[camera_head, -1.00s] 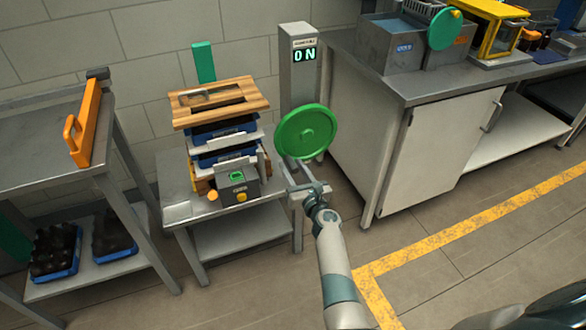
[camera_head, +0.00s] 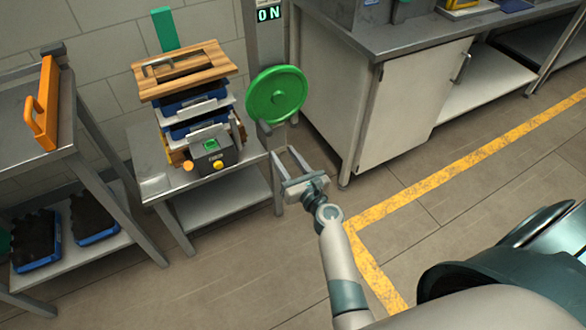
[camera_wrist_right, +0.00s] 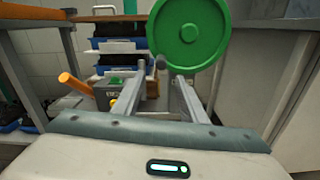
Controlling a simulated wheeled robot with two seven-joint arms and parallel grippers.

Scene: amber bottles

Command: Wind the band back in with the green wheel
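The green wheel (camera_head: 276,94) is a round disc with a small hub, mounted upright on a grey post whose display (camera_head: 269,14) reads ON. In the right wrist view the wheel (camera_wrist_right: 189,30) stands straight ahead, with a small dark knob (camera_wrist_right: 160,63) at its lower left edge. My right gripper (camera_head: 283,151) is below the wheel in the head view. It is open and empty, with its fingers apart; in the wrist view the fingertips (camera_wrist_right: 160,77) lie just below the knob. I cannot make out the band. My left gripper is not in view.
A small table (camera_head: 153,187) left of the wheel carries stacked blue trays, a wooden board (camera_head: 187,71) and a dark box with a yellow button (camera_head: 217,166). A white cabinet (camera_head: 413,98) stands to the right. The floor in front is clear, with yellow lines.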

